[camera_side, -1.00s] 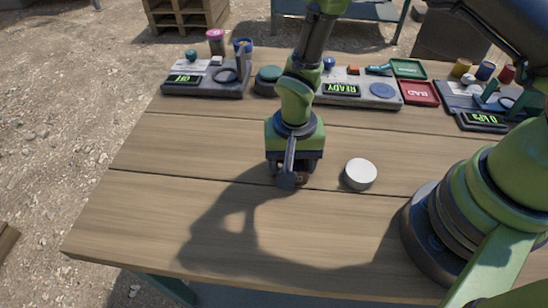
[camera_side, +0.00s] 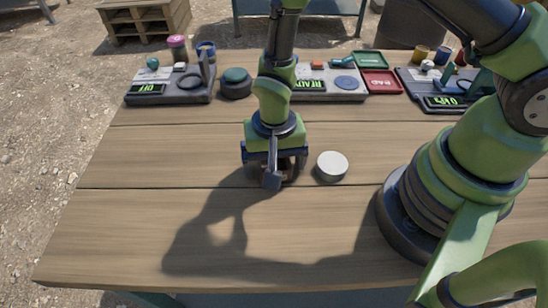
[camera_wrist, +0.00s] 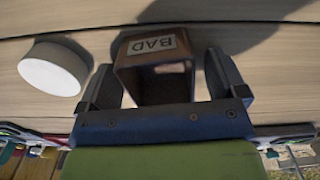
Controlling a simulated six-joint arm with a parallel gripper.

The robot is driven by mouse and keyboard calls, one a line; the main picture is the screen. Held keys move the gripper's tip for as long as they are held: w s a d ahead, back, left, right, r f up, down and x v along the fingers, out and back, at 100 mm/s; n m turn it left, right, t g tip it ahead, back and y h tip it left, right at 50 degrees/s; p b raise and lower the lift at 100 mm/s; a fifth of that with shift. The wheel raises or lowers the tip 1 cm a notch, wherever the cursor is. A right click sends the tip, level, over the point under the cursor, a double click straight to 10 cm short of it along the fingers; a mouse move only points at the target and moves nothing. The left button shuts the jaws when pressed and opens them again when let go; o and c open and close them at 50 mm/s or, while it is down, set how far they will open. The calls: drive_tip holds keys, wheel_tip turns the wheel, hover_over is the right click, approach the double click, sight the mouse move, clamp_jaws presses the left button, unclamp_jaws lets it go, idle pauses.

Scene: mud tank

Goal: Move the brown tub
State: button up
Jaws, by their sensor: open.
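The brown tub (camera_wrist: 150,70) is an open square box with a white label reading BAD, seen in the wrist view between my fingers. In the side view the brown tub (camera_side: 288,172) is mostly hidden under my gripper (camera_side: 275,172). In the wrist view my gripper (camera_wrist: 162,82) is open, with one dark finger on each side of the tub. A narrow gap shows on each side, clearer at the right finger. My gripper is low, close to the wooden table.
A white round disc (camera_side: 332,166) lies on the table (camera_side: 120,220) just right of the tub. Panels with displays, a green tray (camera_side: 370,60) and a red tray (camera_side: 381,82) line the back. The front and left of the table are clear.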

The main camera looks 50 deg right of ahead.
wheel_tip(320, 180, up, 10)
idle(0.6)
drive_tip(key=s+d+r+n+t+y, duration=0.1)
drive_tip(key=d+r+t, duration=0.1)
drive_tip(key=r, duration=0.5)
drive_tip(key=s+d+r+t, duration=0.1)
drive_tip(key=s+d+r, duration=0.15)
drive_tip(key=r, duration=0.45)
drive_tip(key=s+d+r+n+t+y, duration=0.1)
drive_tip(key=s+d+r+n+t, duration=0.1)
drive_tip(key=s+r, duration=0.4)
drive_tip(key=shift+s+d+r+t, duration=0.4)
drive_tip(key=shift+s+d+t, duration=0.3)
drive_tip(key=shift+s+t, duration=0.45)
